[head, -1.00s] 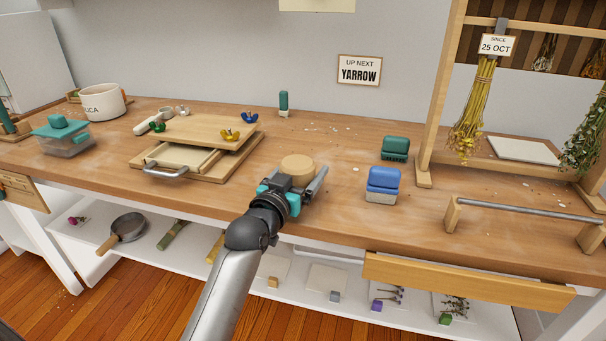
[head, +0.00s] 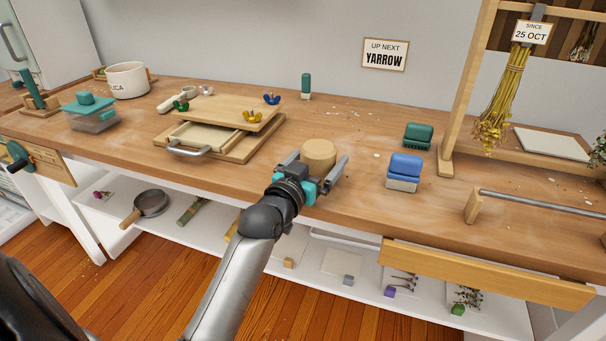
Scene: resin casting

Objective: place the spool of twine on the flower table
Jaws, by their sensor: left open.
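The likely spool of twine (head: 319,153), a round tan cylinder, stands upright near the front edge of the long wooden table (head: 350,205). My left gripper (head: 319,166) reaches in from the front, open, with one finger on each side of the spool. I cannot tell whether the fingers touch it. Bunches of dried flowers (head: 503,105) hang from a wooden frame at the table's right. I cannot tell whether this table is the flower table. My right gripper does not show.
A flower press (head: 212,142) with coloured wing nuts lies left of the spool. A blue brush (head: 405,168) and a green brush (head: 418,134) stand to its right. A metal rail (head: 540,203) is near the front right. The wood behind the spool is mostly clear.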

